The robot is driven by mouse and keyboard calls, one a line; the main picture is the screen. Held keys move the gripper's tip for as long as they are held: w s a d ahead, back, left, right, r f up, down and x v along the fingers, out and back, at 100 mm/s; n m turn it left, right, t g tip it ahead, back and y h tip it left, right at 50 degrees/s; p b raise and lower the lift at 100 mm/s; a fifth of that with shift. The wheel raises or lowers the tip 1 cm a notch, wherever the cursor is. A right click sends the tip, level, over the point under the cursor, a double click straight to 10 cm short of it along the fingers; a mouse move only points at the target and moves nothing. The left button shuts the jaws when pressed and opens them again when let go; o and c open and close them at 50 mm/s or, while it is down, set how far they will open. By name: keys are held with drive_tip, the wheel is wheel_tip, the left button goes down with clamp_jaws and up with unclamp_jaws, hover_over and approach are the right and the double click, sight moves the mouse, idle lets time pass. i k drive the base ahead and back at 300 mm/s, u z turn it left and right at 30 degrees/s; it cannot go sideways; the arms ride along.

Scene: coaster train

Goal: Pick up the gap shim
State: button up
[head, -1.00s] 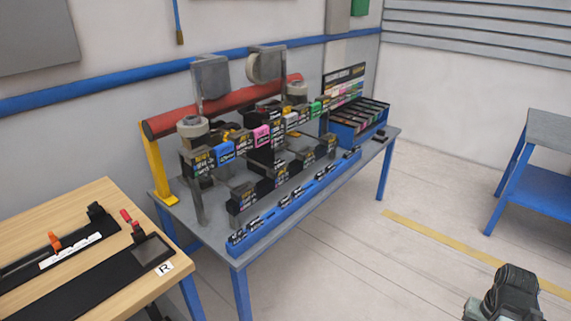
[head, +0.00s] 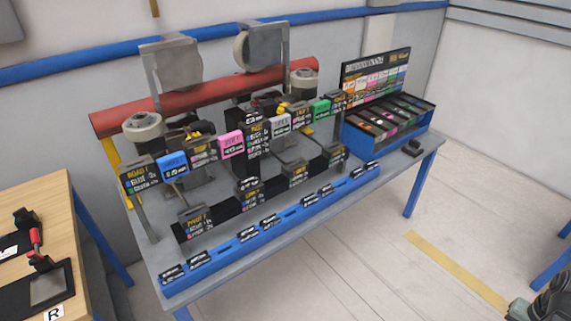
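I cannot pick out the gap shim for certain. A blue sorting box (head: 386,135) with several dark compartments stands at the right end of the grey bench (head: 335,230). Small pieces of different colours lie in its compartments, too small to tell apart. An upright chart (head: 376,77) with rows of coloured patches stands behind the box. A dark rounded shape (head: 545,303) at the lower right corner is cut off by the frame and may be part of my arm. No gripper fingers show.
A blue rail (head: 270,232) with several black labelled pieces runs along the bench's front edge. Labelled stands, grey rollers and a red bar (head: 205,97) fill the back.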

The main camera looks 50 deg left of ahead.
sight(251, 181)
drive_tip(key=i, duration=1.65)
drive_tip(key=u, duration=4.45)
drive_tip(key=i, duration=0.95)
drive_tip(key=u, duration=0.05)
